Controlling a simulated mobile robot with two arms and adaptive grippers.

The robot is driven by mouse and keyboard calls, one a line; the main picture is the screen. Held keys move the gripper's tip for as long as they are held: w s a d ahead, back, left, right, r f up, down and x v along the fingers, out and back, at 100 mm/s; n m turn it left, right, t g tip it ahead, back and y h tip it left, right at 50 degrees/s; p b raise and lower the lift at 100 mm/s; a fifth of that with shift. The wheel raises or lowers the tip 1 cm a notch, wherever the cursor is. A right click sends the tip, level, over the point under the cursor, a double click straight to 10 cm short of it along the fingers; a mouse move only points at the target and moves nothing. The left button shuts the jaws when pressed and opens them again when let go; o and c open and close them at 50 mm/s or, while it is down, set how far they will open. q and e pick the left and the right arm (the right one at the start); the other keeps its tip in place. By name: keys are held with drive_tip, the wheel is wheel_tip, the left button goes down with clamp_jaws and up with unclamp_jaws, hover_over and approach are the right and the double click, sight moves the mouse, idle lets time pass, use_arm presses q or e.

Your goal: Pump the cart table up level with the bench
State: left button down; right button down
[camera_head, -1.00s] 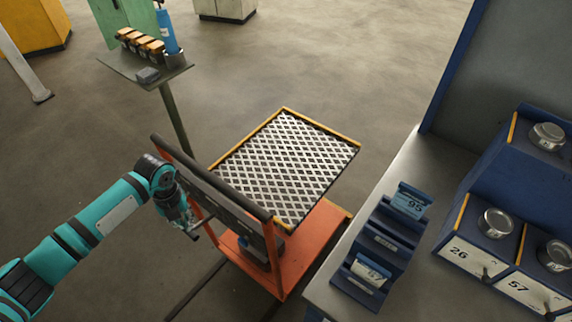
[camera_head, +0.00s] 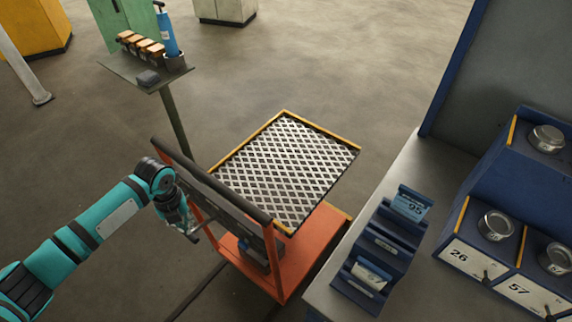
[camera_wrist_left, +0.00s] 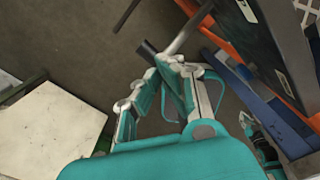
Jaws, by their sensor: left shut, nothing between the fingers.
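The cart (camera_head: 312,252) has an orange frame and base. Its table (camera_head: 285,170), a diamond-patterned plate with yellow edges, sits above the base and looks lower than the grey bench top (camera_head: 402,165) on the right. A dark push bar (camera_head: 215,186) tops the cart's near left side. My left gripper (camera_head: 192,233) is shut and empty, low beside the left upright. In the left wrist view, its teal fingers (camera_wrist_left: 163,68) are beside a grey rod (camera_wrist_left: 188,31) and a dark cylindrical end (camera_wrist_left: 147,49); contact is unclear.
A blue rack with labelled cards (camera_head: 381,247) stands on the bench near its left edge. Blue numbered boxes (camera_head: 490,255) with round metal tins are farther right. A small stand (camera_head: 125,68) with blocks and a blue bottle is behind the cart.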

use_arm(q)
drive_tip(key=shift+f, duration=0.1)
drive_tip(key=shift+s+a+f+b, duration=0.15)
drive_tip(key=shift+f+b, duration=0.75)
drive_tip(key=shift+f, duration=0.6)
drive_tip(key=f+b, duration=0.1)
drive_tip(key=f, duration=0.1)
drive_tip(key=f+b, duration=0.2)
drive_tip(key=f, duration=0.1)
drive_tip(key=shift+s+a+f, duration=0.15)
drive_tip(key=shift+s+f, duration=0.1)
drive_tip(key=shift+f, duration=0.1)
drive_tip(key=r+p, duration=0.2)
drive_tip(key=r, duration=0.1)
drive_tip(key=r+p, duration=0.5)
drive_tip(key=r, duration=0.1)
drive_tip(key=shift+w+d+p, duration=0.25)
drive_tip(key=shift+w+p, duration=0.05)
drive_tip(key=shift+p, duration=0.05)
drive_tip(key=shift+f, duration=0.1)
drive_tip(key=shift+f, duration=0.15)
